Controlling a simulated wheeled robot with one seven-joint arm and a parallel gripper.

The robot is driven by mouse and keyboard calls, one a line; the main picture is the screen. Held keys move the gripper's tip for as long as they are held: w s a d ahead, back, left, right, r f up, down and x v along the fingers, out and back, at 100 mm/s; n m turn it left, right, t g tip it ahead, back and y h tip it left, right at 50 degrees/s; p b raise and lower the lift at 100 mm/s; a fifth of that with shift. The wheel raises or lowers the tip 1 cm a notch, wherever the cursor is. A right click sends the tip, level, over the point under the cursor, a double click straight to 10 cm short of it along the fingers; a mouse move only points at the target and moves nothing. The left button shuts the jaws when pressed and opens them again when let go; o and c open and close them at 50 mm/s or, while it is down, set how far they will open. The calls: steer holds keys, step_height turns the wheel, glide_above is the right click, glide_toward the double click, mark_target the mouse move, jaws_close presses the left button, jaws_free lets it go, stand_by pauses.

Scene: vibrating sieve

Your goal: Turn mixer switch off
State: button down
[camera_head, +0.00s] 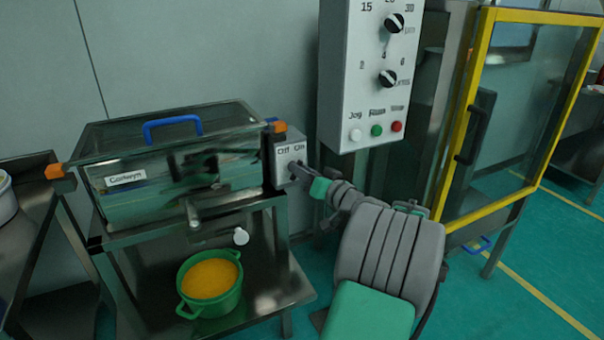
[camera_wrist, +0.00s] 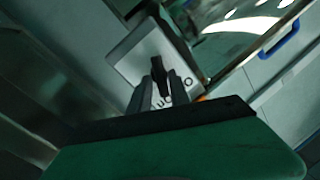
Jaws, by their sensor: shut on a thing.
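The mixer (camera_head: 170,170) is a metal box machine with a clear lid on a steel stand at the left of the head view. Its grey switch box (camera_head: 290,152), marked Off and On, is on its right side. In the wrist view the switch box (camera_wrist: 135,60) shows with a black switch knob (camera_wrist: 158,68) on it. My gripper (camera_head: 300,170) is at the box's front, and in the wrist view its fingers (camera_wrist: 163,90) are shut around the knob. The fingers partly cover the label, and the exact knob setting is hard to tell.
A green pot (camera_head: 212,305) of orange content stands on the shelf below. A control panel (camera_head: 370,75) with knobs and buttons is on the wall above my arm. A yellow-framed door (camera_head: 455,130) is at the right, with open floor beside it.

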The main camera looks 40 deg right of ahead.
steer(key=shift+a+r+n+g+h+b, duration=0.1)
steer(key=shift+n+g+h+b, duration=0.25)
steer(key=shift+n+b, duration=1.7)
steer(key=shift+a+r+n+g+h+b, duration=0.15)
steer(key=shift+n+g+h+b, duration=0.2)
steer(key=shift+n+b, duration=1.65)
steer(key=shift+a+f+n+g+h+b, duration=0.15)
steer(key=shift+n+g+b, duration=0.55)
steer(key=shift+b, duration=2.4)
steer(key=shift+r+n+t, duration=0.15)
steer(key=shift+n+t, duration=0.15)
steer(key=shift+n, duration=0.05)
steer(key=shift+d, duration=0.1)
steer(key=c, duration=1.3)
jaws_free()
steer(key=shift+o, duration=0.2)
